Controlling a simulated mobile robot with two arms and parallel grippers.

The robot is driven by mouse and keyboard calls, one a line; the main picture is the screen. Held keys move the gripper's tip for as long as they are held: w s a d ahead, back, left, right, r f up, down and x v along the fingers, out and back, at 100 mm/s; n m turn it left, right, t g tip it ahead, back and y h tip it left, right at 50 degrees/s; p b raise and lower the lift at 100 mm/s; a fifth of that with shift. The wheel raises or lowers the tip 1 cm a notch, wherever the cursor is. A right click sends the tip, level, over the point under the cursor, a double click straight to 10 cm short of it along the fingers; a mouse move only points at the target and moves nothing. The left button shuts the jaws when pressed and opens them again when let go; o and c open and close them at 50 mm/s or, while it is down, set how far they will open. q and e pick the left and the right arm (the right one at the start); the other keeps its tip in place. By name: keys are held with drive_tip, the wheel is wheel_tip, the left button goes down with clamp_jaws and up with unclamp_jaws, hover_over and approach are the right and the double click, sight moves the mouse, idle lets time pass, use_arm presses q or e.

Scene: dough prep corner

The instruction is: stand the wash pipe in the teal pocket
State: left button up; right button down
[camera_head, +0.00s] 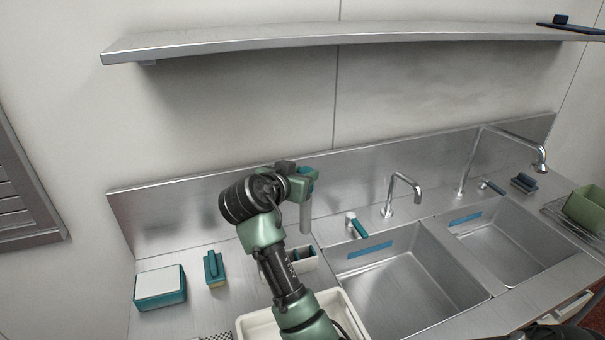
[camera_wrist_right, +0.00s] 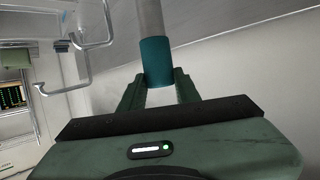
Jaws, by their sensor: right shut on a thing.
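The wash pipe is a grey tube (camera_head: 306,216) with a teal end. My right gripper (camera_head: 303,178) is shut on the teal end (camera_wrist_right: 155,62), and the grey tube hangs down roughly upright. Its lower end shows just above and behind a small white caddy (camera_head: 307,265) on the counter; I cannot tell the exact gap. The caddy has dark compartments with some teal at its right side, and my right arm hides its left part. Which compartment is the teal pocket is not clear. My left gripper is not in view.
A white tray (camera_head: 351,312) lies in front of the caddy, partly under my arm. Two sinks (camera_head: 395,290) with taps (camera_head: 403,181) are at right. A shelf (camera_head: 330,37) runs above.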

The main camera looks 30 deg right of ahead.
drive_tip(key=shift+f+b, duration=0.7)
drive_tip(key=shift+f, duration=0.15)
drive_tip(key=b, duration=0.4)
hover_over(303, 218)
drive_tip(key=shift+a+f, duration=0.1)
drive_tip(key=shift+f, duration=2.65)
drive_tip(key=shift+f+b, duration=0.3)
drive_tip(key=shift+b, duration=0.15)
drive_tip(key=shift+f+b, duration=2.2)
drive_tip(key=shift+f, duration=0.7)
drive_tip(key=c, duration=0.9)
unclamp_jaws()
drive_tip(key=shift+s, duration=0.1)
